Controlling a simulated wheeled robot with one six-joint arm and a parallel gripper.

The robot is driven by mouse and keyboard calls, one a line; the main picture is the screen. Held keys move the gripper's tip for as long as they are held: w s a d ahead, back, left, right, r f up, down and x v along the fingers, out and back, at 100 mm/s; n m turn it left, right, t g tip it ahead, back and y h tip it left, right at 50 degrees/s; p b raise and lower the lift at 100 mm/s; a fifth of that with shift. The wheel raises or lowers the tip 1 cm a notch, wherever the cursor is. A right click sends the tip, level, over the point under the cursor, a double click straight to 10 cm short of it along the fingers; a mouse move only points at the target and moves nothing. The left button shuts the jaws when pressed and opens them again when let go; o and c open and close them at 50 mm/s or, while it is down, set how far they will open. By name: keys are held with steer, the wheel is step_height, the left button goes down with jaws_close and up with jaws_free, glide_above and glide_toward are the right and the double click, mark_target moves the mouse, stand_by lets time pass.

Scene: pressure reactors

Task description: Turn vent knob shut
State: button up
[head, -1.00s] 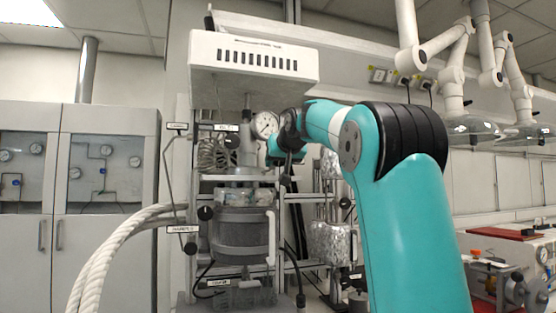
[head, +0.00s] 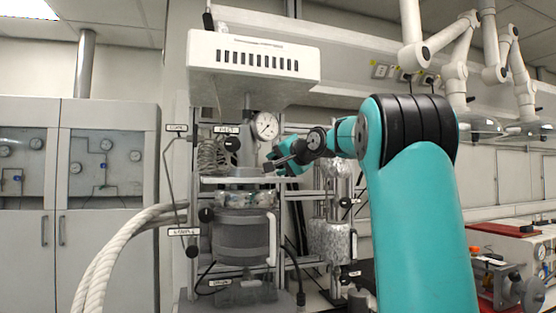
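The pressure reactor's grey vessel (head: 240,237) stands on a metal frame at left of centre. A black round knob (head: 232,143) sits just under a small white label (head: 226,129) that seems to read "VENT", though the print is too small to be sure. My gripper (head: 268,171) is to the right of this knob and a little lower, apart from it, near the reactor head and below the pressure gauge (head: 264,126). The fingers are small and dark here, and I cannot tell their opening. I see nothing held.
Other black knobs sit at the vessel's left (head: 205,215) and by a lower label (head: 191,250). A white box (head: 253,62) overhangs the reactor. A thick white hose (head: 118,245) curves at left. Red-topped equipment (head: 510,245) stands at right.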

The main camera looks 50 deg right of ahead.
steer(key=m+t, duration=0.1)
steer(key=m, duration=0.2)
steer(key=shift+m+t+y+p, duration=0.3)
steer(key=shift+m+t, duration=0.1)
stand_by(0.4)
steer(key=o, duration=0.9)
